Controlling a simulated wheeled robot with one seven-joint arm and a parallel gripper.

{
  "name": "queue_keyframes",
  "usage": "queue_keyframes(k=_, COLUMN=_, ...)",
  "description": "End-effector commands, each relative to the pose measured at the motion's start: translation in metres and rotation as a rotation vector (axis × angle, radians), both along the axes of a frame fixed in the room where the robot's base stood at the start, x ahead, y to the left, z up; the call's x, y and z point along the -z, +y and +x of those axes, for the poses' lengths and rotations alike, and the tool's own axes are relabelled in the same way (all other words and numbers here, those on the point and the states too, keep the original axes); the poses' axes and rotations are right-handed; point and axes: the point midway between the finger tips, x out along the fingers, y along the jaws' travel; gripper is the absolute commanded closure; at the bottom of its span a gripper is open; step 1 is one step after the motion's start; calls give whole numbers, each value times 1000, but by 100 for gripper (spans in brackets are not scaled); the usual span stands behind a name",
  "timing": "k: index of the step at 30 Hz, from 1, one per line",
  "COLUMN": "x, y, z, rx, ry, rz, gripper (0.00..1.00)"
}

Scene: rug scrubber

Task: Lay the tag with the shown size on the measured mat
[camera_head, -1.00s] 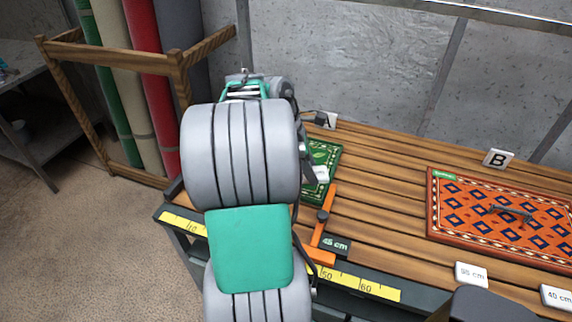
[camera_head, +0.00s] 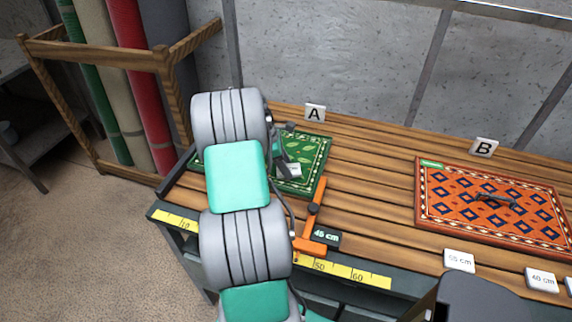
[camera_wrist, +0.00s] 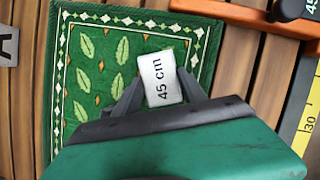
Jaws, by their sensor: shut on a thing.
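The green mat (camera_head: 318,160) with a leaf pattern lies on the slatted bench by sign A; it also fills much of the wrist view (camera_wrist: 70,60). My gripper (camera_wrist: 157,92) is shut on a white tag reading "45 cm" (camera_wrist: 158,74), over the mat. Whether the tag touches the mat I cannot tell. In the head view the tag (camera_head: 292,171) shows beside my gripper (camera_head: 284,168). An orange slide gauge (camera_head: 318,205) stands at the mat's right side, with a dark display (camera_head: 326,236) reading "45 cm".
An orange patterned mat (camera_head: 450,222) with a dark handle-like thing (camera_head: 495,200) lies by sign B (camera_head: 484,148). Tags "55 cm" (camera_head: 459,260) and "40 cm" (camera_head: 541,279) lie near the front edge. A yellow ruler (camera_head: 345,271) runs along that edge. Rolled rugs (camera_head: 140,80) stand in a wooden rack at left.

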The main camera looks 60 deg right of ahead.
Motion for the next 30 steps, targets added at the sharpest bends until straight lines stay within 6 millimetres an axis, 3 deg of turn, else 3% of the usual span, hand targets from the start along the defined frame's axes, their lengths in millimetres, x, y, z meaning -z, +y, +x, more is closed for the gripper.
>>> queue_keyframes(k=2, x=2, y=0, z=0, rx=0, ry=0, rz=1, gripper=89)
queue_keyframes(k=3, x=3, y=0, z=0, rx=0, ry=0, rz=1, gripper=50)
queue_keyframes(k=11, x=3, y=0, z=0, rx=0, ry=0, rz=1, gripper=29)
queue_keyframes(k=20, x=-1, y=0, z=0, rx=0, ry=0, rz=-1, gripper=29)
queue_keyframes(k=23, x=-14, y=3, z=6, rx=-1, ry=-1, rz=-2, gripper=29)
queue_keyframes(k=30, x=-72, y=15, z=26, rx=-2, ry=-3, rz=-3, gripper=29)
